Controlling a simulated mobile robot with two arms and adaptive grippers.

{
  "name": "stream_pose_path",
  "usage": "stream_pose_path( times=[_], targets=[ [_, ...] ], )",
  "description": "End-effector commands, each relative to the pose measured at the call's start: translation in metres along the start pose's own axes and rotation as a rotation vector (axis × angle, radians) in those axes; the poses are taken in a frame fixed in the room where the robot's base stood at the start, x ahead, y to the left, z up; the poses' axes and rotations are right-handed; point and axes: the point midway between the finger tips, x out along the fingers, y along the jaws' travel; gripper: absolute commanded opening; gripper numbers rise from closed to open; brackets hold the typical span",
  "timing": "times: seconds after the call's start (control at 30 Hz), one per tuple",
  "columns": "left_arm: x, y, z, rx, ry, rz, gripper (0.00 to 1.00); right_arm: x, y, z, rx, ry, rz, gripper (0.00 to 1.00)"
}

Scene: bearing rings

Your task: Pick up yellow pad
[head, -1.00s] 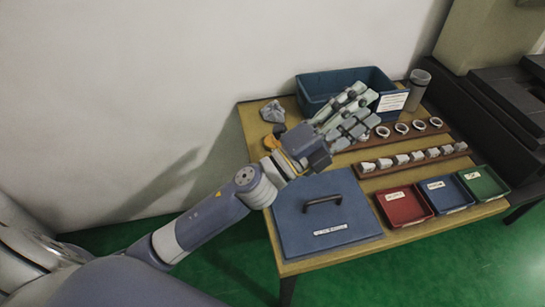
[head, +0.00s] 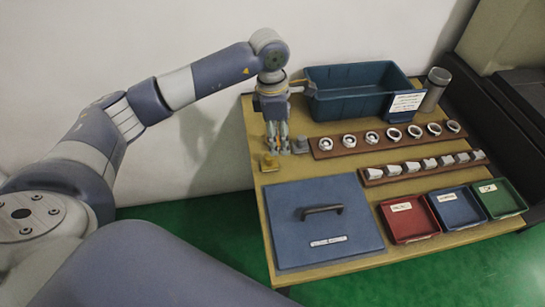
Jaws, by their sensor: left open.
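The yellow pad (head: 269,162) is a small yellow piece on the left part of the wooden table, just behind the blue lidded box. My left gripper (head: 277,148) points down just behind the yellow pad, with its fingers close to it. It is open, and I see nothing held in it. I cannot tell whether the fingertips touch the pad. My right gripper is not in view.
A small grey piece (head: 300,145) stands right beside the gripper. Behind is a blue bin (head: 345,107) with a label. Two brown racks (head: 322,152) hold rings and white blocks. A blue lid with a handle (head: 350,225) and red (head: 400,235), blue and green trays lie in front.

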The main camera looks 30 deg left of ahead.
Motion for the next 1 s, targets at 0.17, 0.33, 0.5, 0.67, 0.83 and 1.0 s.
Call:
stream_pose_path(
  times=[0.17, 0.33, 0.5, 0.67, 0.83, 1.0],
  targets=[
    [-0.008, 0.015, -0.026, -0.018, 0.098, 0.037, 0.46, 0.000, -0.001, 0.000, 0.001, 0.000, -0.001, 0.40],
    [0.016, 0.016, -0.031, -0.019, 0.107, 0.036, 0.46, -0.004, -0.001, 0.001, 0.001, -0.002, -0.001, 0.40],
    [0.039, 0.017, -0.032, -0.020, 0.104, 0.036, 0.46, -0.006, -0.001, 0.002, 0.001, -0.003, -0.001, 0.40],
    [0.050, 0.017, -0.033, -0.019, 0.102, 0.037, 0.46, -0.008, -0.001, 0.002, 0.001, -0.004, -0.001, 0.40],
    [0.073, 0.017, -0.036, -0.020, 0.104, 0.034, 0.46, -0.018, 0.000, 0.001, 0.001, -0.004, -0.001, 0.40],
    [0.094, 0.018, -0.037, -0.019, 0.101, 0.037, 0.46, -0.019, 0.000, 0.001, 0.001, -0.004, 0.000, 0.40]
  ],
)
